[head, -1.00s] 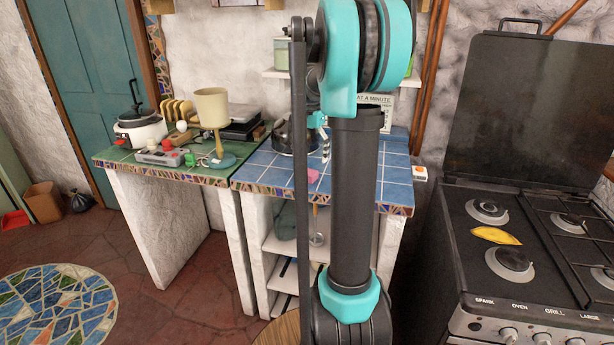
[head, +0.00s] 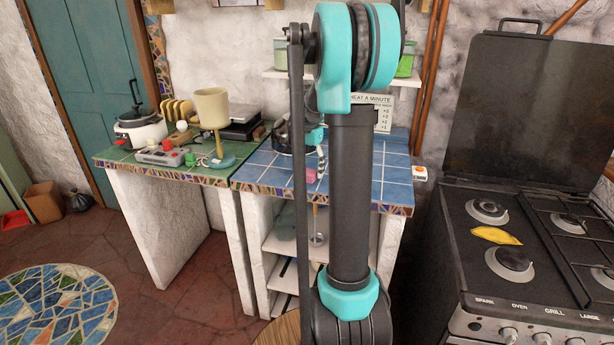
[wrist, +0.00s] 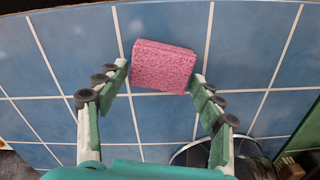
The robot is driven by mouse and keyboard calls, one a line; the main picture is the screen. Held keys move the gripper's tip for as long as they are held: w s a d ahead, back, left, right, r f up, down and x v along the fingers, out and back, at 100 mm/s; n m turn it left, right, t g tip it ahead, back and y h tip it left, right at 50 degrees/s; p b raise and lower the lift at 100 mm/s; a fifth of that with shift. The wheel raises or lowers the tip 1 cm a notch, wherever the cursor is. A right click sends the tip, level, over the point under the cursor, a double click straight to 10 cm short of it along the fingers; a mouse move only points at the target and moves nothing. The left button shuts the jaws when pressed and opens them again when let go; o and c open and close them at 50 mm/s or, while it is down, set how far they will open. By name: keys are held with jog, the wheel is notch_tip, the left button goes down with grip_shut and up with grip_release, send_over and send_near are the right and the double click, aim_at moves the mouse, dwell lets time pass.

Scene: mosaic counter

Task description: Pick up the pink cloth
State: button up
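The pink cloth (wrist: 164,66) is a thick, textured block lying on the blue tiles. In the head view the pink cloth (head: 311,175) shows as a small patch near the counter's front edge, partly hidden by my arm. My gripper (wrist: 159,72) is open, with one finger on either side of the cloth's near part in the wrist view. The right fingertip looks very close to the cloth or touching it; a small gap shows at the left. In the head view my gripper (head: 320,158) is mostly behind my arm, just above the cloth.
The blue-tiled counter (head: 398,173) has a mosaic edge. A dark round-rimmed vessel (head: 282,137) stands close behind the cloth. A beige goblet-shaped lamp (head: 212,105) and other items crowd the green counter (head: 120,158) at left. A stove (head: 450,230) stands at right.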

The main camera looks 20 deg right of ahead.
aim_at(309, 170)
jog(key=c, duration=0.6)
jog(key=shift+r, duration=0.1)
jog(key=shift+c, duration=0.2)
notch_tip(309, 170, up, 20)
jog(key=o, duration=0.4)
jog(key=c, duration=0.3)
jog(key=shift+s, duration=0.1)
jog(key=shift+c, duration=0.2)
